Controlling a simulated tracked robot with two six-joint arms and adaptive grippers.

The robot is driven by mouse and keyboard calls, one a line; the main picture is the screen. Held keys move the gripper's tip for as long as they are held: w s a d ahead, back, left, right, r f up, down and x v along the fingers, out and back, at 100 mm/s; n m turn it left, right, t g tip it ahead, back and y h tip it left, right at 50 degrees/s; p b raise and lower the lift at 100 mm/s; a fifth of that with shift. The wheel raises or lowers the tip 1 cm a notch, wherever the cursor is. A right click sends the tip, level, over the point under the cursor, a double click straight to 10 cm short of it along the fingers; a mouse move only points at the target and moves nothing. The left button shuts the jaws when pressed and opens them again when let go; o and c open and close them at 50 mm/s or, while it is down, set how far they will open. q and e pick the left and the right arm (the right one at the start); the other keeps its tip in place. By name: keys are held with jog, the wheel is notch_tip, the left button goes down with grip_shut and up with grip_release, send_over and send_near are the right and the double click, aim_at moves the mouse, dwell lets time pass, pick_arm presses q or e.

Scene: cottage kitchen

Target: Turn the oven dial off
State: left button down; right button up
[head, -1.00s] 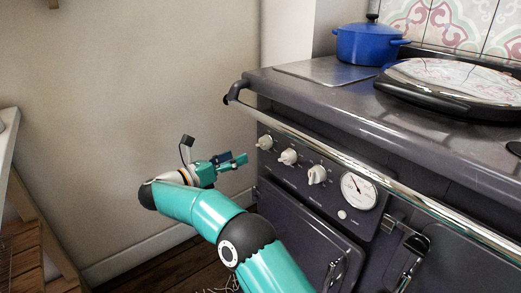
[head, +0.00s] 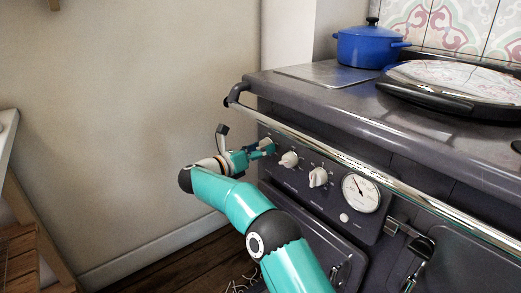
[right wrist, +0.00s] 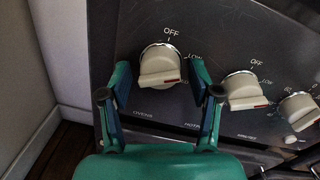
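Three cream dials sit on the dark oven panel. In the right wrist view the leftmost oven dial (right wrist: 160,62) has "OFF" printed above it and "OVENS" below. Its raised grip lies nearly level, with its red mark toward the right, away from OFF. My teal right gripper (right wrist: 160,76) is open, with one finger on each side of this dial; a gap shows beside the dial, and I cannot tell contact. In the head view my right gripper (head: 265,148) is at the panel's left end and mostly hides that dial. My left gripper is not in view.
The middle dial (head: 289,159), the right dial (head: 318,177) and a round gauge (head: 360,193) continue along the panel. A chrome rail (head: 340,158) runs just above them. A blue pot (head: 368,46) stands on the stove top.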

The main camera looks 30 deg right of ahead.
jog(key=c, duration=0.9)
jog(key=n+p, duration=0.2)
jog(key=n, duration=0.1)
jog(key=n+p, duration=0.1)
jog(key=p, duration=0.1)
jog(key=shift+r+n, duration=0.25)
jog(key=shift+n, duration=0.15)
jog(key=n+p, duration=0.4)
jog(key=shift+a+y, duration=0.1)
jog(key=shift+y, duration=0.2)
jog(key=shift+w+f+n+p, duration=0.1)
jog(key=shift+n+p, duration=1.3)
jog(key=shift+n, duration=0.2)
jog(key=o, duration=1.1)
jog(key=shift+g, duration=0.4)
